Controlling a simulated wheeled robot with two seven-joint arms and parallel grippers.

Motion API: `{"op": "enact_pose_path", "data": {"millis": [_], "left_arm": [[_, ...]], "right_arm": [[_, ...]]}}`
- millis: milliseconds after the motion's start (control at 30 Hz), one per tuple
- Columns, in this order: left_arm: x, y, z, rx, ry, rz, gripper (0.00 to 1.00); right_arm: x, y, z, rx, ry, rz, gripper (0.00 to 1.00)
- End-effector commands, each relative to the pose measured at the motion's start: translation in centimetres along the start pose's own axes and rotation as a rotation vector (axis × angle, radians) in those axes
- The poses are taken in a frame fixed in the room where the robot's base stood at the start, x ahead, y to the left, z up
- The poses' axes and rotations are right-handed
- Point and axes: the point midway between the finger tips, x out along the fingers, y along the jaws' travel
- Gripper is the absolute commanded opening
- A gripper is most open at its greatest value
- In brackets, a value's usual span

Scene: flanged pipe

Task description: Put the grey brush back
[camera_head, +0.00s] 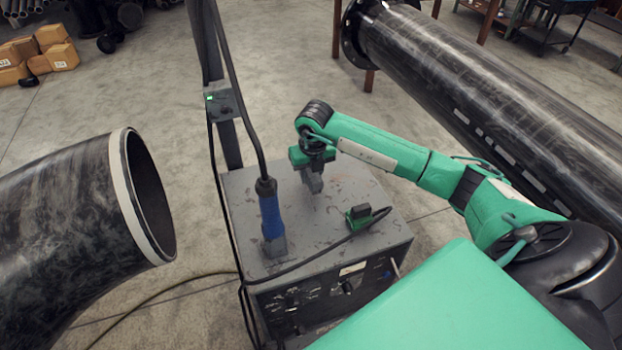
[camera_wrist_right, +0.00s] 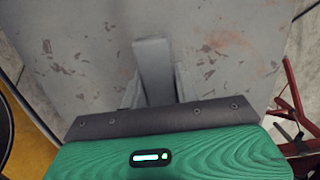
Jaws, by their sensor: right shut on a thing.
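My right gripper (camera_head: 312,180) points down over the top of the grey cabinet (camera_head: 345,225), toward its back. It is shut on a narrow grey piece, which I take to be the grey brush; its outline is hard to tell from the grey fingers. In the right wrist view this grey piece (camera_wrist_right: 152,68) stands out past the gripper's dark edge against the scuffed grey top. Whether its far end touches the top cannot be told. My left gripper is not in view.
A blue-handled tool (camera_head: 272,218) with a cable stands on the cabinet's left part. A green plug-like piece (camera_head: 359,216) with a cable is at the right. A large black pipe end (camera_head: 143,200) is at the left, a long flanged pipe (camera_head: 480,90) behind.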

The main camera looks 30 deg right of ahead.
Motion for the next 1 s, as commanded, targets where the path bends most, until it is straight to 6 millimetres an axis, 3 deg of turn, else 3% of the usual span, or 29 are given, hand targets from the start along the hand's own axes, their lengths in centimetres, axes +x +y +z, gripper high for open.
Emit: {"op": "enact_pose_path", "data": {"millis": [200,567,600,700,1000], "left_arm": [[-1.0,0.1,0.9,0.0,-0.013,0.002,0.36],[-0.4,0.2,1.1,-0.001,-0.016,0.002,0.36],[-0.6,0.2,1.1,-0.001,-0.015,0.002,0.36],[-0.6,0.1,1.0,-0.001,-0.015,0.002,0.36],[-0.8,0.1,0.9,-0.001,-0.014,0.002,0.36]], "right_arm": [[2.9,0.1,-0.5,0.0,0.004,0.001,0.12],[3.6,0.0,-0.5,0.0,0.001,0.001,0.12],[3.5,0.0,-0.5,0.0,0.001,0.001,0.37],[3.4,0.0,-0.5,0.0,0.001,0.001,0.52],[3.2,0.0,-0.5,0.0,0.001,0.001,0.52]]}}
